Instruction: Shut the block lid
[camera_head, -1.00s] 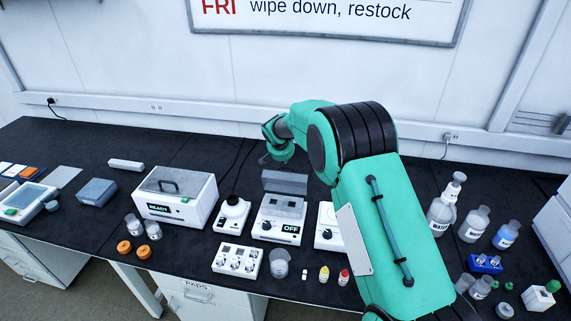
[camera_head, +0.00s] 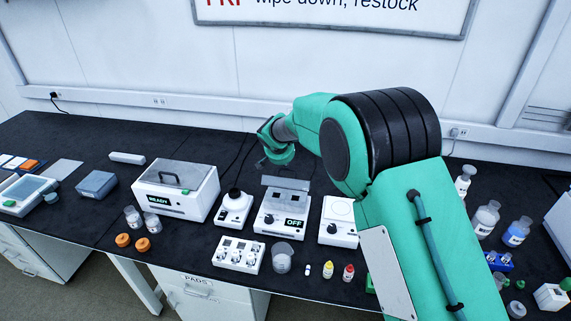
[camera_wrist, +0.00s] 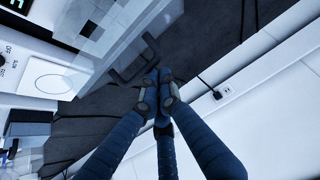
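The heating block (camera_head: 268,222) is a white unit with a dark knob and a display reading OFF, in the middle of the bench. Its see-through grey lid (camera_head: 286,183) stands raised at the back edge. In the wrist view the lid (camera_wrist: 112,45) shows at upper left, with a dark bar handle (camera_wrist: 135,65) on its outer face. My gripper (camera_wrist: 160,88) has its dark fingertips together, with nothing seen between them, just beside the handle. Whether they touch it I cannot tell. In the head view my gripper (camera_head: 277,160) is behind and above the lid.
A white box marked READY (camera_head: 170,200) and a black-topped unit (camera_head: 233,209) stand left of the block. A round-plate device (camera_head: 338,222) stands right. A switch box (camera_head: 236,254) and a beaker (camera_head: 282,257) are in front. The wall is close behind.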

